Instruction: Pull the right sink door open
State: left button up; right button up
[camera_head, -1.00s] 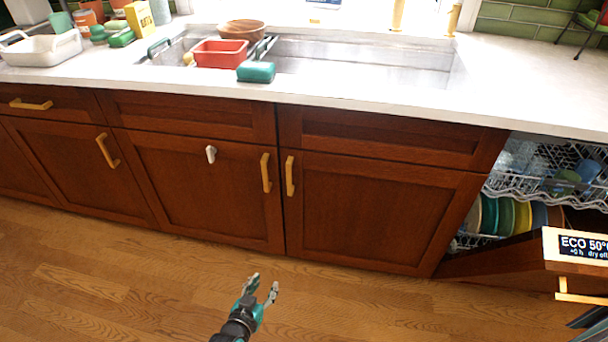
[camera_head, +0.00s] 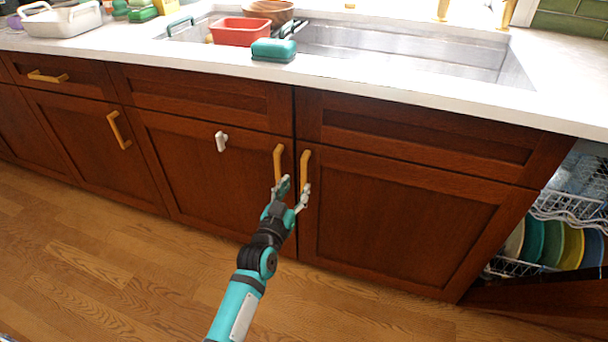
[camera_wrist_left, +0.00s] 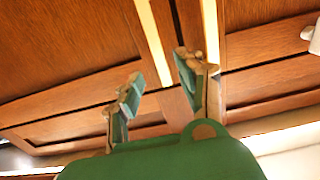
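The right sink door (camera_head: 400,220) is a dark brown wood panel, and it is closed. Its upright yellow handle (camera_head: 304,166) is at the door's upper left edge. My left gripper (camera_head: 293,190) is in front of the handles' lower ends with its fingers spread. In the left wrist view, the gripper (camera_wrist_left: 158,85) is open, and the right door's handle (camera_wrist_left: 153,38) lies in line with the gap between the fingers. I see no clear contact. The left sink door's handle (camera_head: 278,162) is close beside it. My right gripper is not in view.
The left sink door (camera_head: 210,175) carries a white knob-like piece (camera_head: 221,141). The sink (camera_head: 400,50) holds a red tub (camera_head: 240,32). At the right, an open dishwasher rack (camera_head: 565,208) holds plates. The wooden floor (camera_head: 110,265) is clear.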

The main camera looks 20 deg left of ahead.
aim_at(303, 173)
pick_arm(q)
jog(key=w, duration=0.4)
jog(key=shift+d+f+b, duration=0.1)
jog(key=shift+b, duration=0.3)
jog(key=shift+w, duration=1.05)
jog(key=shift+w+b, duration=0.35)
jog(key=shift+w, duration=0.25)
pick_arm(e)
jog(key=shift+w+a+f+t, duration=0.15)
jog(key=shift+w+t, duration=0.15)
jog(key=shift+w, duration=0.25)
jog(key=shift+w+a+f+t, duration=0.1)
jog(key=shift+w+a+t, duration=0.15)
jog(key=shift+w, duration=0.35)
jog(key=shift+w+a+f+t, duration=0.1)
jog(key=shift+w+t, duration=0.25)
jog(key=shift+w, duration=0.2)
pick_arm(q)
jog(key=shift+c, duration=0.3)
grip_shut()
